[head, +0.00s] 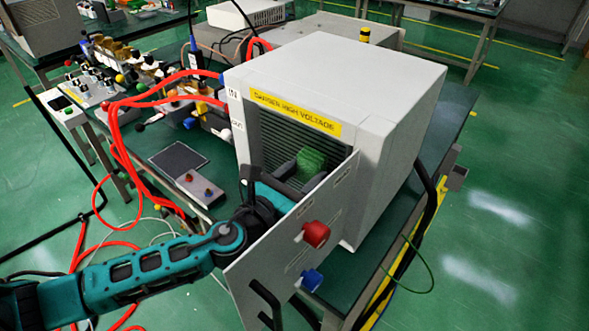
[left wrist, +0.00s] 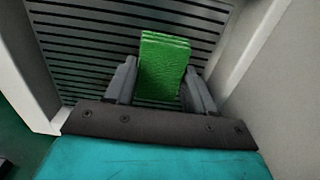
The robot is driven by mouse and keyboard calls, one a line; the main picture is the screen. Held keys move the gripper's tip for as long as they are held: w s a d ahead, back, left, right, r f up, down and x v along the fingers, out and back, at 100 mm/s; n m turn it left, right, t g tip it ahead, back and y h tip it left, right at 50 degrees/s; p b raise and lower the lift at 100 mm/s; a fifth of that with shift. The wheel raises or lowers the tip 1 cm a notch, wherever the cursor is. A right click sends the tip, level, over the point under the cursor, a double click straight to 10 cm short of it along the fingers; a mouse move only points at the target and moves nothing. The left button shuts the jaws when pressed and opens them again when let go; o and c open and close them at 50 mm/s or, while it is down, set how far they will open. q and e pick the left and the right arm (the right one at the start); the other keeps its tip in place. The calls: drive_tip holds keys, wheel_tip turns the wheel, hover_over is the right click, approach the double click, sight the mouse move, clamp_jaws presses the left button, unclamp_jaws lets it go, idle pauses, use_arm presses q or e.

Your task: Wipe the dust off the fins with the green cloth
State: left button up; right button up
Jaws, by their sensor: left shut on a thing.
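The green cloth (head: 310,163) is a folded block held in my left gripper (head: 298,172), inside the open front of the grey generator box (head: 345,75). In the left wrist view the cloth (left wrist: 163,65) sits between the two fingers of the left gripper (left wrist: 160,85), its far end at the dark fins (left wrist: 85,50). I cannot tell whether it touches them. The fins (head: 275,140) are horizontal slats behind the opening; dust on them is not distinguishable. The lower fins are hidden by my arm and the door. My right gripper is not in view.
The open door (head: 290,245), with a red knob (head: 316,234) and a blue knob (head: 312,280), stands close beside my left arm. A yellow warning label (head: 295,113) is above the opening.

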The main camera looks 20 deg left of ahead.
use_arm(q)
drive_tip(key=shift+s+d, duration=0.2)
drive_tip(key=shift+d, duration=0.6)
drive_tip(key=shift+r, duration=0.1)
drive_tip(key=shift+s, duration=0.1)
drive_tip(key=shift+b+v, duration=0.3)
drive_tip(key=shift+v, duration=2.6)
drive_tip(key=shift+a, duration=0.1)
drive_tip(key=shift+b+v, duration=0.3)
drive_tip(key=shift+v, duration=1.15)
